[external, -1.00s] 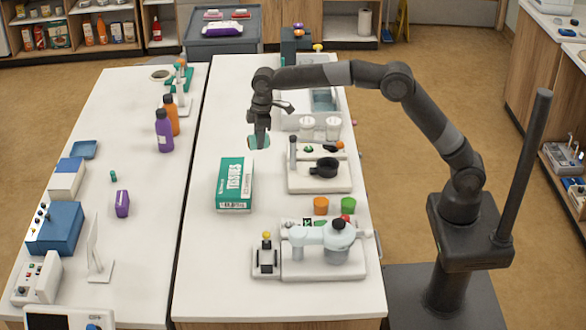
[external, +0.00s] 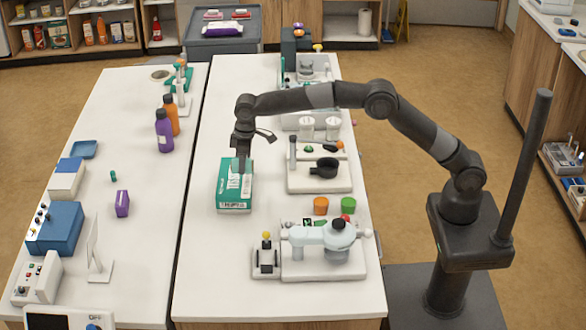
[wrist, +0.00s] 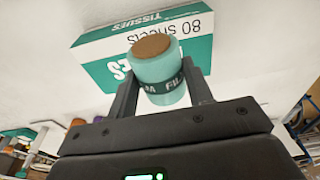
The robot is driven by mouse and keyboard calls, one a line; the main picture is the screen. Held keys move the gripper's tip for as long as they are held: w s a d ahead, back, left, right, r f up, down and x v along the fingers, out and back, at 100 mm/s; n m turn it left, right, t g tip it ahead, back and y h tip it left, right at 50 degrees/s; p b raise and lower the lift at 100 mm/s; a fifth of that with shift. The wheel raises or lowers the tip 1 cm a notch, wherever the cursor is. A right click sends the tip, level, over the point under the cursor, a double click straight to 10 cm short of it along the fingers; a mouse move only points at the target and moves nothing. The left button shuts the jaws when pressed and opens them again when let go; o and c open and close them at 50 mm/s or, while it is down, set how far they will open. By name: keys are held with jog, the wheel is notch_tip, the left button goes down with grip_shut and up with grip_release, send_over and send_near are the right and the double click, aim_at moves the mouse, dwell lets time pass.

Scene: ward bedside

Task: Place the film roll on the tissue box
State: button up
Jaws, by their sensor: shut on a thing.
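The tissue box (external: 234,200) is teal and white and lies flat on the right-hand white table. In the wrist view the tissue box (wrist: 90,66) shows behind the film roll. The film roll (wrist: 156,70) is a pale teal cylinder with a brown end and a dark lettered band. My gripper (wrist: 160,88) is shut on the film roll, with one finger on each side. In the external view my gripper (external: 241,168) is over the far part of the tissue box. The roll is hard to make out there, and I cannot tell whether it touches the box.
A white device with a black pan (external: 322,170) stands right of the box. Orange (external: 320,206) and green (external: 348,205) cups and a pale-blue-armed machine (external: 325,240) are nearer. The table left of and in front of the box is clear.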

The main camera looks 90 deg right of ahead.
jog(key=shift+f, duration=1.9)
jog(key=shift+f, duration=0.1)
jog(key=o, duration=1.1)
jog(key=shift+c, duration=0.2)
